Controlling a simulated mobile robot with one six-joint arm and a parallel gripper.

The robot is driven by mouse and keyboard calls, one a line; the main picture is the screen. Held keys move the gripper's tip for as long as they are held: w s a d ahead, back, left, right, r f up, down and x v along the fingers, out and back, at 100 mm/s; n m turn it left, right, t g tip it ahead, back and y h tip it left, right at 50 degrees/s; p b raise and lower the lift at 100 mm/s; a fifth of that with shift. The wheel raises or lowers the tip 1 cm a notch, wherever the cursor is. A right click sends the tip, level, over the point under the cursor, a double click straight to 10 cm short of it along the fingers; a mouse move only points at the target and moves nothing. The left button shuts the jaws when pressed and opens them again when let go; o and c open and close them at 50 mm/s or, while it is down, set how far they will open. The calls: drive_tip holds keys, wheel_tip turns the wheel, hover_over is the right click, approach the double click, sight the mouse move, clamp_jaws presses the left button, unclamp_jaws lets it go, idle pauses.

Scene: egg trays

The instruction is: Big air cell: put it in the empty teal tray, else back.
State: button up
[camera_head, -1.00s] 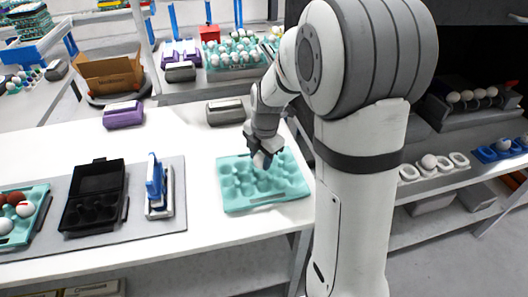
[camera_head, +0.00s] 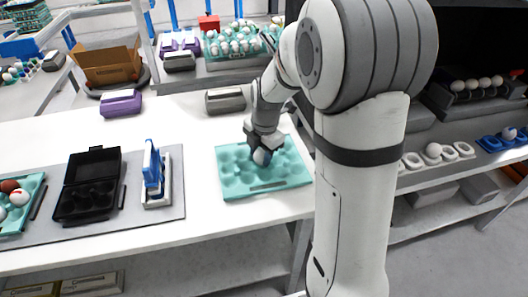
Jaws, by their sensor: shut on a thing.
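My gripper (camera_head: 262,150) is shut on a white egg (camera_head: 261,157) over the teal tray (camera_head: 232,183) near the table's right end. The egg is at the tray's cups; I cannot tell whether it touches one. The tray's other visible cups are empty, and my gripper hides some. At the left edge another teal tray (camera_head: 38,196) holds brown and white eggs (camera_head: 19,197). The egg's air cell cannot be made out.
An open black carton (camera_head: 93,184) and a blue-and-white stand (camera_head: 156,175) are on the grey mat (camera_head: 115,222). A purple carton (camera_head: 121,103) and a grey carton (camera_head: 225,100) stand at the back. The white table (camera_head: 190,140) is clear between them.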

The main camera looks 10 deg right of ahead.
drive_tip(key=shift+f+b, duration=0.45)
drive_tip(key=shift+f, duration=0.1)
drive_tip(key=o, duration=0.7)
drive_tip(key=shift+r, duration=0.1)
